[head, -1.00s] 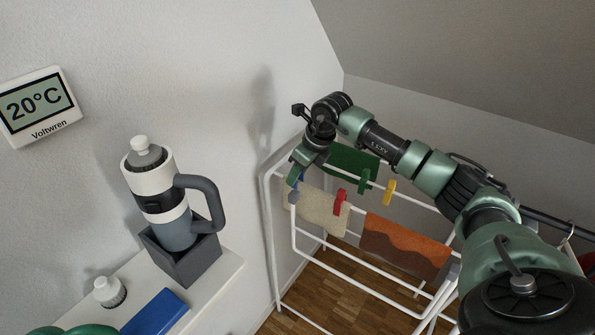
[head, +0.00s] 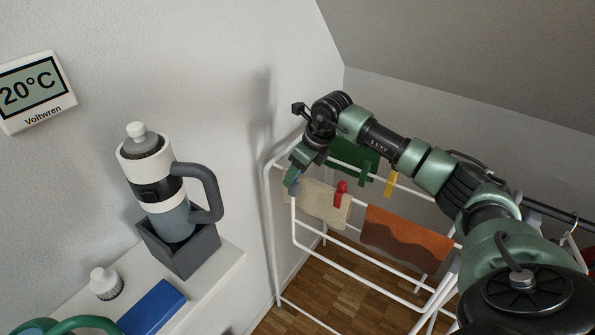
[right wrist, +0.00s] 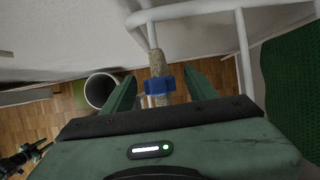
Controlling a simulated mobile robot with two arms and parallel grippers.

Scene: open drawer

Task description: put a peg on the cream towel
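The cream towel (head: 322,205) hangs over a bar of the white drying rack in the head view, with a red peg (head: 341,194) on its top edge. My right gripper (head: 293,178) is at the towel's left end. In the right wrist view, the right gripper (right wrist: 160,74) is open, its two fingers apart. A blue peg (right wrist: 160,86) sits between them, across the narrow end of the cream towel (right wrist: 158,62); a clear gap shows on each side of it. How firmly the peg grips the towel cannot be told. My left gripper is not in view.
A green towel (head: 345,152) with a green peg (head: 367,172) hangs behind, near a yellow peg (head: 390,184). An orange-brown towel (head: 405,240) hangs to the right. A grey-handled flask (head: 163,185) in a dark holder and a blue box (head: 152,308) stand on the white ledge at left.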

